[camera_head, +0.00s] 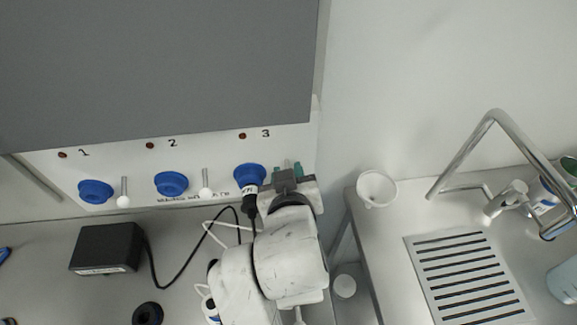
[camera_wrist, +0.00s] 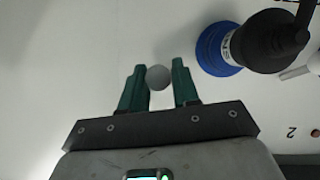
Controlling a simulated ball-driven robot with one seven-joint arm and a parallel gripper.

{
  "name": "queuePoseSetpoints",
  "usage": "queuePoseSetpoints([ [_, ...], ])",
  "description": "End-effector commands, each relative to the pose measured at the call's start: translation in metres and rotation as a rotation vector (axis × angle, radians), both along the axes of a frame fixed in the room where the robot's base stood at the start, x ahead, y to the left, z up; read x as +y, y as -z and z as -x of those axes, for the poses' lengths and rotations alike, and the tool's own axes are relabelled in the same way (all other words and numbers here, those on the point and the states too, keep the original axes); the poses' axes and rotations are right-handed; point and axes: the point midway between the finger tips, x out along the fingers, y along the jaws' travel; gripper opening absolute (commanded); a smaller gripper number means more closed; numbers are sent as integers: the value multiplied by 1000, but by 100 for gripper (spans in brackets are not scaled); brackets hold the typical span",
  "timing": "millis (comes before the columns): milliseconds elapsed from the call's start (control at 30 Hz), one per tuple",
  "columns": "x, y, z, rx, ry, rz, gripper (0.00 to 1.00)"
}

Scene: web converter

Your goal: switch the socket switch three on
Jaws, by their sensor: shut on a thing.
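Socket switch three, right of the blue socket (camera_head: 249,176) under the "3" label (camera_head: 265,133), is mostly hidden by my gripper (camera_head: 287,166) in the head view. In the wrist view its round grey-white knob (camera_wrist: 158,77) sits between the green fingertips of my gripper (camera_wrist: 160,72). My gripper is shut on the knob. A black plug (camera_head: 250,200) is in the blue socket, and it also shows in the wrist view (camera_wrist: 273,40). The small indicator three (camera_head: 242,136) is dark red, like the other two.
Switches one (camera_head: 124,193) and two (camera_head: 206,183) have white knobs hanging down beside blue sockets. A black power box (camera_head: 107,248) and its cable lie on the bench below. A steel sink counter (camera_head: 385,240) with a white funnel (camera_head: 376,187) and curved tap (camera_head: 464,160) stands right.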

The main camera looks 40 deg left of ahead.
Motion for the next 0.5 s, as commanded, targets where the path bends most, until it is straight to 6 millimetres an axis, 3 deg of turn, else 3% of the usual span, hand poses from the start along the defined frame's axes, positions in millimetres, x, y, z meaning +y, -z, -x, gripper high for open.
queuePoseSetpoints([
  [500, 5, -16, -5, 226, 1, 265, 0],
])
